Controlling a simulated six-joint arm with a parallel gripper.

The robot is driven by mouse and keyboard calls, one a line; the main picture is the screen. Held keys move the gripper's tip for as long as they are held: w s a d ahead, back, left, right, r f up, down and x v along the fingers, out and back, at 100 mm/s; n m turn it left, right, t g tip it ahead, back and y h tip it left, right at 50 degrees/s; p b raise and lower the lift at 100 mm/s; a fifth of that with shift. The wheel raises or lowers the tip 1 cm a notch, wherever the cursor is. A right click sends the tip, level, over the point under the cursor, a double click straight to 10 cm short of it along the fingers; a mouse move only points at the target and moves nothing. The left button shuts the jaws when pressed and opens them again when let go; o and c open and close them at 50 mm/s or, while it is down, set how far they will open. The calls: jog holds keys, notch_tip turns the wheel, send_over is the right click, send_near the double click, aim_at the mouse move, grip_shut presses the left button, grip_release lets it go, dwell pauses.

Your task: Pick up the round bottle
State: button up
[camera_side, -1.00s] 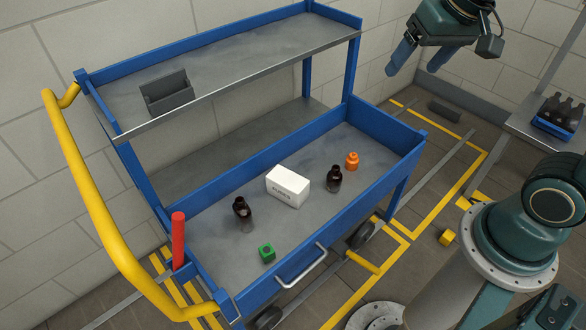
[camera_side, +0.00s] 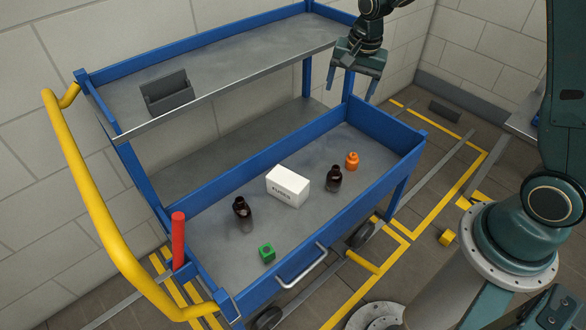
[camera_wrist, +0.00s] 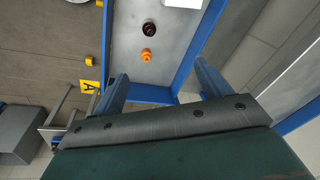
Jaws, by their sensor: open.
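Two dark amber bottles stand upright on the cart's lower tray. One bottle (camera_side: 242,209) is left of the white box, and the other bottle (camera_side: 334,179) is right of it. I cannot tell for sure which one is the round bottle. My gripper (camera_side: 352,93) is open and empty, high above the right end of the tray. Its fingers (camera_wrist: 158,85) point toward the tray, well apart from every bottle.
The blue cart's lower tray (camera_side: 215,262) also holds a white box (camera_side: 289,186), a green block (camera_side: 267,253) and the orange item (camera_side: 352,161). The upper shelf (camera_side: 230,75) carries a grey holder (camera_side: 167,93). A yellow handle (camera_side: 92,200) and red post (camera_side: 178,240) stand at the left.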

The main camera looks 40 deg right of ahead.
jog(key=w+d+f+m+g, duration=0.1)
jog(key=w+d+f+m, duration=0.2)
jog(key=f, duration=0.8)
jog(key=m+g, duration=0.1)
jog(key=m, duration=0.3)
send_over(336, 166)
notch_tip(336, 166, down, 14)
jog(key=shift+a+r, duration=0.1)
jog(key=shift+r, duration=0.1)
jog(key=shift+f, duration=0.1)
jog(key=shift+f, duration=4.15)
jog(key=shift+s+f, duration=0.15)
jog(key=shift+f, duration=2.45)
